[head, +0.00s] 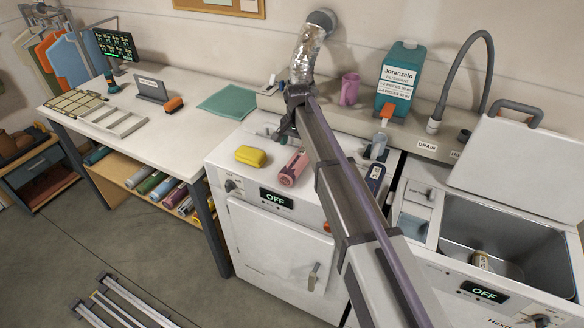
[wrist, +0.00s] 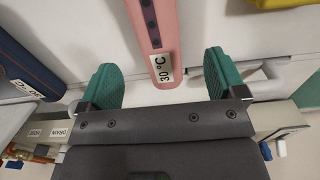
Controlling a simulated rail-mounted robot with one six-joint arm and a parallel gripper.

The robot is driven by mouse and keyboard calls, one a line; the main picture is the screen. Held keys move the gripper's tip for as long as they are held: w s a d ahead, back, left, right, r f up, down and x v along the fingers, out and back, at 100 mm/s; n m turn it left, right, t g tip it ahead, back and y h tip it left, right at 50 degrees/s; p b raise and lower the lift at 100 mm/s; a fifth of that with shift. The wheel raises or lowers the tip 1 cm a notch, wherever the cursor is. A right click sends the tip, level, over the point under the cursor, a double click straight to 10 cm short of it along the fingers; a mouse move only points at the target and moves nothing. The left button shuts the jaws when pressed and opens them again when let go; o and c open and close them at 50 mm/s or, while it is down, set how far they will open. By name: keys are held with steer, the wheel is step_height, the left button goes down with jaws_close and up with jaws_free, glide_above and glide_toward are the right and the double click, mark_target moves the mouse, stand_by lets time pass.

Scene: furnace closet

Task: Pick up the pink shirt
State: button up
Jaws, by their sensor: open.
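My gripper (head: 284,130) is behind the shirt in the head view, partly hidden by my arm. In the wrist view my gripper (wrist: 160,82) has its green fingertips wide apart, one on each side of the label end, with gaps. Nothing is held. The height gap is hard to judge.
A yellow bundle (head: 250,156) lies left of the shirt. A dark blue bundle (head: 375,179) lies right, beyond my arm. A pink mug (head: 349,89) and a teal detergent bottle (head: 400,78) stand behind. An open tub (head: 500,235) is at right.

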mark_target(298, 157)
step_height(298, 157, down, 3)
steer(key=shift+f+b, duration=0.1)
steer(key=shift+b, duration=0.65)
steer(key=shift+f, duration=0.15)
steer(key=f+b, duration=0.5)
steer(key=shift+d, duration=0.2)
steer(key=shift+r, duration=0.15)
steer(key=c, duration=1.1)
steer(key=shift+r, duration=0.1)
step_height(298, 157, up, 10)
steer(key=p, duration=1)
steer(key=shift+r, duration=0.1)
steer(key=shift+f, duration=0.2)
